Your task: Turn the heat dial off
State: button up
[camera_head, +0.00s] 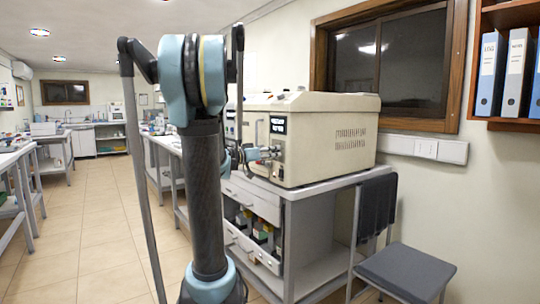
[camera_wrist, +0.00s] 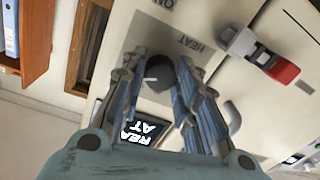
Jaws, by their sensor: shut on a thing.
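The oil testing machine (camera_head: 335,140) is a cream box on a grey bench, with a small dark display on its front. In the wrist view, the dark round heat dial (camera_wrist: 160,70) sits on the cream panel beside the grey HEAT label (camera_wrist: 190,48). My gripper (camera_wrist: 166,62) has its fingers closed around the dial, one on each side. In the head view, my gripper (camera_head: 262,153) is at the machine's front, and the dial is hidden there.
The lit display (camera_wrist: 135,134) lies below the dial in the wrist view. A grey chair (camera_head: 405,268) stands right of the bench (camera_head: 325,196). The tiled aisle at left is clear.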

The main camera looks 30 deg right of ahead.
jog(key=shift+w+n, duration=0.1)
jog(key=shift+n, duration=0.3)
jog(key=n, duration=0.2)
jog(key=shift+n, duration=0.4)
jog(key=n, duration=0.3)
jog(key=shift+a+n, duration=0.1)
jog(key=shift+n, duration=0.2)
jog(key=n+g, duration=0.1)
jog(key=n, duration=1.7)
jog(key=shift+w, duration=0.1)
jog(key=o, duration=1.1)
jog(key=shift+c, duration=0.2)
